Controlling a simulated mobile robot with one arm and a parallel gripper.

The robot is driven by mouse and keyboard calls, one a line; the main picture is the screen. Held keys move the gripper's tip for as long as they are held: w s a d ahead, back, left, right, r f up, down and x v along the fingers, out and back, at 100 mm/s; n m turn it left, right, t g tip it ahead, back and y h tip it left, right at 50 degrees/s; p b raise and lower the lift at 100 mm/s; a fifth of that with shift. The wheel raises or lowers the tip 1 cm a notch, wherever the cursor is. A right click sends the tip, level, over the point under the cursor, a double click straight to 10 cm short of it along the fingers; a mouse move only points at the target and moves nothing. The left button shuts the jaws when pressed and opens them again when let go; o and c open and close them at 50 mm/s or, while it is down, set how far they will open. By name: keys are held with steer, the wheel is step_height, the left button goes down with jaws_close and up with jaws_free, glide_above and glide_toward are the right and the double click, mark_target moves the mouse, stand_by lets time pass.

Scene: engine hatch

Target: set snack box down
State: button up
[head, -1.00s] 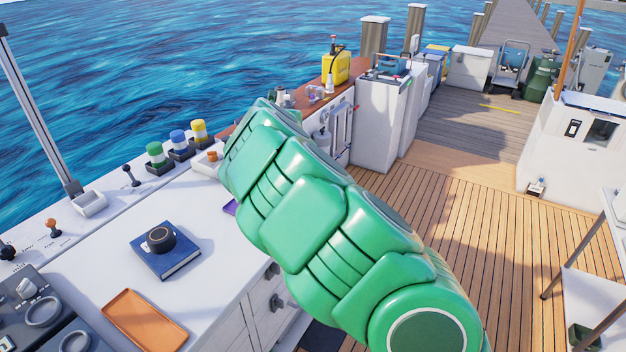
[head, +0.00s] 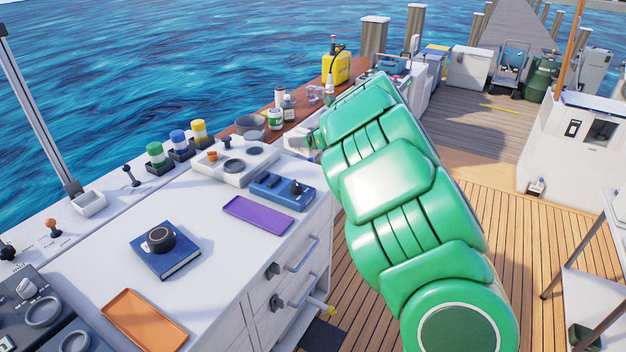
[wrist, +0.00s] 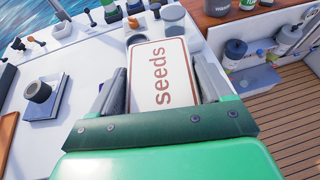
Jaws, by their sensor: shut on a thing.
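The snack box (wrist: 159,62) is white with a red-brown border and the word "seeds". In the wrist view it sits between the two grey fingers of my gripper (wrist: 160,88), which is shut on it. The counter shows beyond and around the box. In the head view the end of my gripper (head: 303,142) is near the far right end of the white counter (head: 205,225), mostly behind my green arm. I cannot make out the box there, nor tell its height above the counter.
A purple tray (head: 258,215), a blue device (head: 282,190), an orange tray (head: 145,321) and a blue book (head: 166,255) with a dark round thing (head: 159,239) on it lie on the counter. Bottles and jars stand on the wooden ledge (head: 250,122). The counter between book and purple tray is bare.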

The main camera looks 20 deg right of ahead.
steer(key=s+d+n+g+y, duration=0.1)
steer(key=s+d+n+y, duration=0.1)
steer(key=s+d, duration=0.3)
step_height(320, 180, down, 4)
steer(key=a, duration=0.2)
steer(key=shift+w+d+f, duration=0.35)
steer(key=shift+w+f, duration=1.4)
steer(key=shift+w, duration=0.45)
steer(key=shift+w+d+f, duration=0.4)
steer(key=shift+w+f, duration=1.35)
steer(key=shift+w, duration=0.45)
steer(key=shift+w+d+f, duration=0.35)
steer(key=shift+w+f, duration=1.4)
steer(key=shift+w, duration=0.45)
steer(key=shift+f, duration=1.4)
steer(key=shift+f, duration=0.1)
steer(key=o, duration=1.1)
